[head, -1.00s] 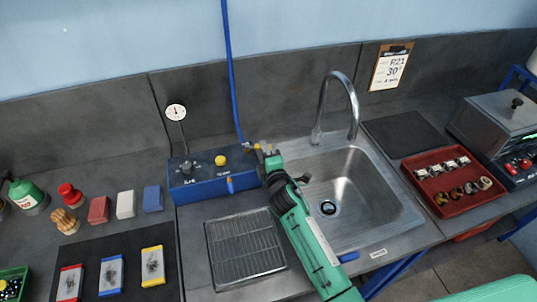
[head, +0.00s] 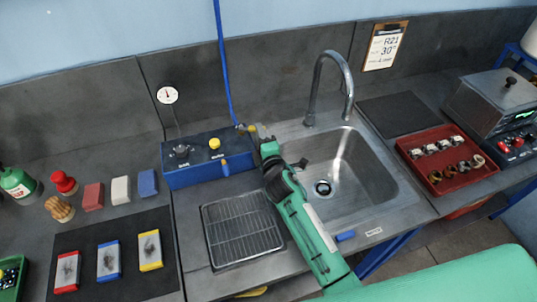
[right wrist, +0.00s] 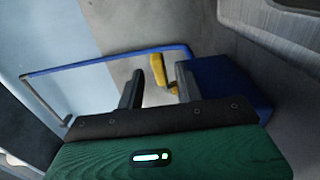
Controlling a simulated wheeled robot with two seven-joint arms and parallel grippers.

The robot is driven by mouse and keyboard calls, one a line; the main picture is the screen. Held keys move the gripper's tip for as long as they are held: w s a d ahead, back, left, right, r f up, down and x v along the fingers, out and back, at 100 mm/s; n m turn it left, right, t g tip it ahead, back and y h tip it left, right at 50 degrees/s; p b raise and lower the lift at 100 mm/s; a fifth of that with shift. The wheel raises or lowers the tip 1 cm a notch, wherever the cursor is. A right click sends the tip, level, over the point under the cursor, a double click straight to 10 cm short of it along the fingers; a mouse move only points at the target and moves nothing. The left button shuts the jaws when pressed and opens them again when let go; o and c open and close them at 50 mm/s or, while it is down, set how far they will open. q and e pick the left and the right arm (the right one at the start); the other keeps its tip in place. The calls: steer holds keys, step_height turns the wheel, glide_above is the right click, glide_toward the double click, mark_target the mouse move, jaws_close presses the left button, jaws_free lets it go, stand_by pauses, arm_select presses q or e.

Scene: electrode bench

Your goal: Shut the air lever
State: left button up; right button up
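The air lever looks to be the small yellow handle (head: 252,129) by the right rear corner of the blue control box (head: 195,174), close to the blue hose. In the right wrist view the yellow lever (right wrist: 160,74) shows beyond and between the fingers, against the blue box (right wrist: 228,85). My right gripper (head: 264,143) is just in front of the lever. Its dark fingers (right wrist: 158,88) are apart with a clear gap, holding nothing that I can see. Whether a finger touches the lever I cannot tell. My left gripper is out of view.
The blue hose (head: 224,65) rises from behind the box. A steel sink (head: 375,185) with a tall faucet (head: 317,85) lies right of my arm. A wire rack (head: 243,232) sits in front of the box.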

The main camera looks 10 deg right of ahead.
steer(key=s+d+b, duration=0.1)
steer(key=s+b, duration=0.1)
steer(key=s, duration=1)
steer(key=shift+d+b, duration=0.2)
steer(key=shift+b, duration=0.15)
